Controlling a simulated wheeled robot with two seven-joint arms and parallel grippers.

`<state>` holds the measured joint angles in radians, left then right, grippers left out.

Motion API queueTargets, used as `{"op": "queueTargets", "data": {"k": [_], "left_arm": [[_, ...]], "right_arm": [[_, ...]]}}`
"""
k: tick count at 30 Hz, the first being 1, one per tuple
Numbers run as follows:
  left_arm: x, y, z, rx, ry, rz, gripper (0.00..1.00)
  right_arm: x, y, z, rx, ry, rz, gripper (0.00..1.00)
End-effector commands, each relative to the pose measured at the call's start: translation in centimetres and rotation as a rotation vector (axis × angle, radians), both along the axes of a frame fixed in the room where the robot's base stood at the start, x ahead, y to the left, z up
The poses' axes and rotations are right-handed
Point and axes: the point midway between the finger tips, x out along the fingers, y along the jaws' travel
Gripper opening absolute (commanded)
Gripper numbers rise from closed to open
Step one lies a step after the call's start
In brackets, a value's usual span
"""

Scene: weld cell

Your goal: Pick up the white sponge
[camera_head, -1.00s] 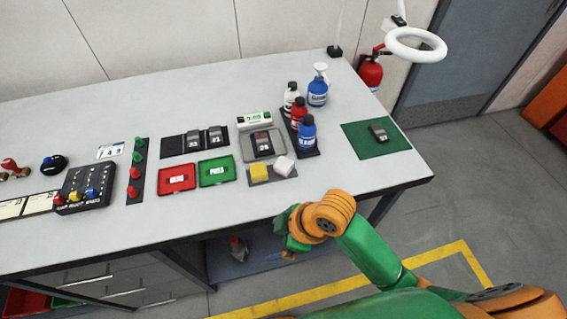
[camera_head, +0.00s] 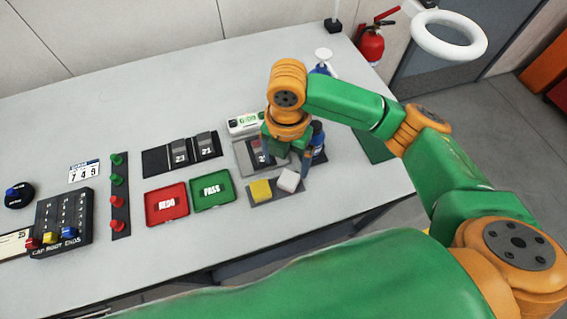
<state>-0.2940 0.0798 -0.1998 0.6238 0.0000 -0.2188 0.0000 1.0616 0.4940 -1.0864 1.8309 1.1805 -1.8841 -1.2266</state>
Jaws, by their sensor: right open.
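The white sponge (camera_head: 288,181) lies on a dark grey mat (camera_head: 265,198) near the front edge of the workbench, just right of the yellow sponge (camera_head: 260,190). My right gripper (camera_head: 286,158) points down over the bench just behind the white sponge, open, with its fingers partly hidden by the wrist. Whether a finger touches the sponge cannot be told. My left gripper is not in view.
Red (camera_head: 167,204) and green (camera_head: 212,191) trays lie left of the sponges. A small display device (camera_head: 245,123) stands behind my gripper. Blue-bodied bottles (camera_head: 318,138) stand close on its right, largely hidden by my arm. A white ring lamp (camera_head: 449,36) hangs at the upper right.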

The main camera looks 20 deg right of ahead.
Motion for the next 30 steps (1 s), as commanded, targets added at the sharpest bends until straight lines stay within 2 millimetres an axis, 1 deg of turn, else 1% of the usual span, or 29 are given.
{"op": "queueTargets", "data": {"k": [5, 6, 7, 10, 15, 16, 17, 18, 20, 21, 23, 24, 25, 26, 30], "left_arm": [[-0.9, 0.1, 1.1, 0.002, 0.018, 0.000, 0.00], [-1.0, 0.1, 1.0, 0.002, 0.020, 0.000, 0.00], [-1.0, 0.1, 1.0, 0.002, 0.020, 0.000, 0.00], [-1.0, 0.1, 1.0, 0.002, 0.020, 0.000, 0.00], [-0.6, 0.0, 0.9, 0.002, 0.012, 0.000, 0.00], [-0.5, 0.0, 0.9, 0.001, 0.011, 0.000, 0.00], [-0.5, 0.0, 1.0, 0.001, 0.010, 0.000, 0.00], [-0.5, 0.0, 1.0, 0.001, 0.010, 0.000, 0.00], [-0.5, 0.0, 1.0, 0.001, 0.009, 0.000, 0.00], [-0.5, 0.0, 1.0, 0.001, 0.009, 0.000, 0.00], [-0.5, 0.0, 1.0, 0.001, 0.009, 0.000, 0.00], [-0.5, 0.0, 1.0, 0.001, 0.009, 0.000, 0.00], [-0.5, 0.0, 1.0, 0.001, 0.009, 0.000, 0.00], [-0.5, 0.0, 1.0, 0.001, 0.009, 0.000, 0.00], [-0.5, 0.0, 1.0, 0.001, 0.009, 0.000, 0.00]], "right_arm": [[0.2, -0.5, -3.2, -0.001, 0.005, -0.003, 0.90], [0.2, -0.4, -4.1, -0.001, 0.004, -0.002, 0.90], [0.2, -0.4, -4.6, 0.000, 0.003, -0.002, 0.90], [0.2, -0.4, -5.4, -0.001, -0.001, -0.001, 0.90], [0.3, -0.4, -5.4, 0.001, -0.002, 0.000, 0.90], [0.3, -0.4, -5.4, 0.001, -0.002, 0.000, 0.85], [0.3, -0.4, -5.4, 0.001, -0.002, 0.000, 0.77], [0.3, -0.4, -5.4, 0.002, -0.003, -0.001, 0.66], [0.3, -0.4, -5.4, 0.002, -0.003, -0.001, 0.49], [0.3, -0.4, -5.4, 0.002, -0.003, -0.001, 0.39], [0.3, -0.4, -5.4, 0.002, -0.003, -0.001, 0.23], [0.3, -0.4, -5.4, 0.002, -0.003, -0.001, 0.12], [0.3, -0.4, -5.4, 0.002, -0.003, -0.001, 0.04], [0.3, -0.4, -5.4, 0.002, -0.003, -0.001, 0.00], [0.3, -0.4, -5.4, 0.002, -0.003, -0.001, 0.00]]}}
